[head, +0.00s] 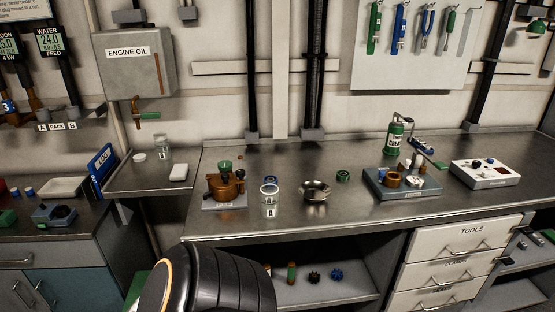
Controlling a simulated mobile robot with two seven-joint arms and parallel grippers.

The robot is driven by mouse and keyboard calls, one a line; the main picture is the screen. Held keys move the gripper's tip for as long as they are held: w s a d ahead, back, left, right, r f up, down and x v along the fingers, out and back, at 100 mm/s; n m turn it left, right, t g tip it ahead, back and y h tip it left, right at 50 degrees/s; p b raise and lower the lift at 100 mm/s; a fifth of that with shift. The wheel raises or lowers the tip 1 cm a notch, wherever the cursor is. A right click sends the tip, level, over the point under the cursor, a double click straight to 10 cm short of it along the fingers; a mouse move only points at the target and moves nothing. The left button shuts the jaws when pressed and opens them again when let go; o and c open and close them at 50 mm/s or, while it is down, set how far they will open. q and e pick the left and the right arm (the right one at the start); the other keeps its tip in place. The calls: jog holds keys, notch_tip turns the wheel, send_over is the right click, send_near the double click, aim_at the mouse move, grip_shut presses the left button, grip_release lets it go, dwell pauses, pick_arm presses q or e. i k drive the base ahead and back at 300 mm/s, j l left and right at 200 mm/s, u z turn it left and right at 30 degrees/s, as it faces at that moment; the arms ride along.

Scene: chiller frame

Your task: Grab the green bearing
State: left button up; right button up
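A small green ring with a dark centre, which looks like the green bearing (343,176), lies on the steel workbench (400,207). It is right of a shiny metal bowl-shaped part (315,191) and left of a grey tray of parts (411,192). Nothing covers it. Neither of my grippers is in view. A black ribbed part at the bottom, left of centre, appears to be one of my arm links.
Left of the bowl-shaped part are a clear jar marked A (270,193) and a brown housing (226,189) on a plate. A green grease bottle (395,140) stands behind the tray. A white control box (486,172) sits at right. The bench front is clear.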

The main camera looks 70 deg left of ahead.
aim_at(343, 175)
jog(key=u, duration=2.1)
